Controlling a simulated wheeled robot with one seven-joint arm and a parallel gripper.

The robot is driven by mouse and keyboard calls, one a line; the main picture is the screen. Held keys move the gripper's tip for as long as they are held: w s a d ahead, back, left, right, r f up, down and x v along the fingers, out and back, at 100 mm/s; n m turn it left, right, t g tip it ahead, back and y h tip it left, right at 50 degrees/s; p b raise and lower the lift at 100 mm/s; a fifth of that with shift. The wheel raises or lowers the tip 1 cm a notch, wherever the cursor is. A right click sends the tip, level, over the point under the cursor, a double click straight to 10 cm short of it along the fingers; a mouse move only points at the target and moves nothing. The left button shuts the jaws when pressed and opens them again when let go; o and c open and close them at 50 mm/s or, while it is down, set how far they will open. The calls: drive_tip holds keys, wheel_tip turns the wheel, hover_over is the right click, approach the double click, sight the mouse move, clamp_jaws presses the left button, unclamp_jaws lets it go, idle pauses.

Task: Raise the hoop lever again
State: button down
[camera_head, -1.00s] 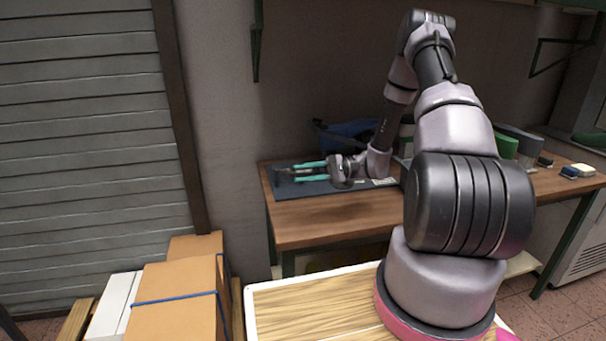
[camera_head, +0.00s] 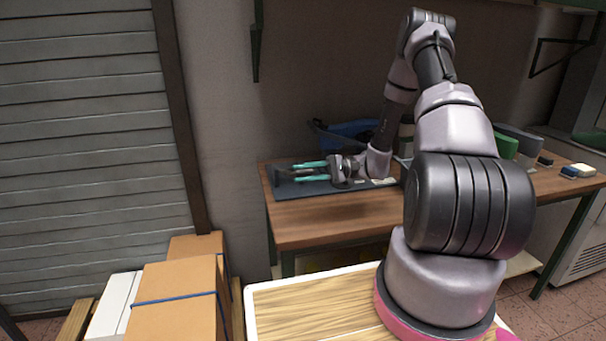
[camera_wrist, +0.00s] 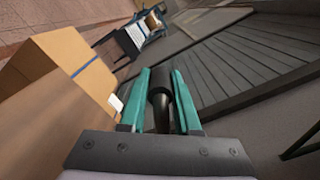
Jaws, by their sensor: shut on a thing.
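My gripper (camera_head: 297,171) is at the left end of the wooden bench, low over a dark mat (camera_head: 300,190). Its two teal fingers point left in the head view. In the wrist view my gripper (camera_wrist: 160,98) is shut on a dark round-ended bar, which I take to be the hoop lever (camera_wrist: 160,85). The lever stands between the fingers and runs away from the palm. In the head view it is too small and dark to tell its angle. The hoop itself cannot be made out.
The bench (camera_head: 305,228) has bare wood in front of the mat. A blue thing (camera_head: 352,132) lies behind my wrist. Green and grey blocks (camera_head: 506,144) and small blocks (camera_head: 583,170) are at the right. Cardboard boxes (camera_head: 180,295) stand on the left, by a slatted shutter (camera_head: 80,150).

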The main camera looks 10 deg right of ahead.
drive_tip(key=shift+w+r, duration=0.2)
drive_tip(key=shift+r, duration=0.25)
drive_tip(key=w+r+m, duration=0.6)
drive_tip(key=w+r, duration=0.3)
drive_tip(key=r, duration=0.2)
drive_tip(key=w+r+m, duration=0.4)
drive_tip(key=w+m, duration=0.2)
drive_tip(key=w, duration=0.9)
drive_tip(key=shift+w+r, duration=0.15)
drive_tip(key=shift+w, duration=0.05)
drive_tip(key=c, duration=0.6)
unclamp_jaws()
drive_tip(key=shift+w, duration=0.15)
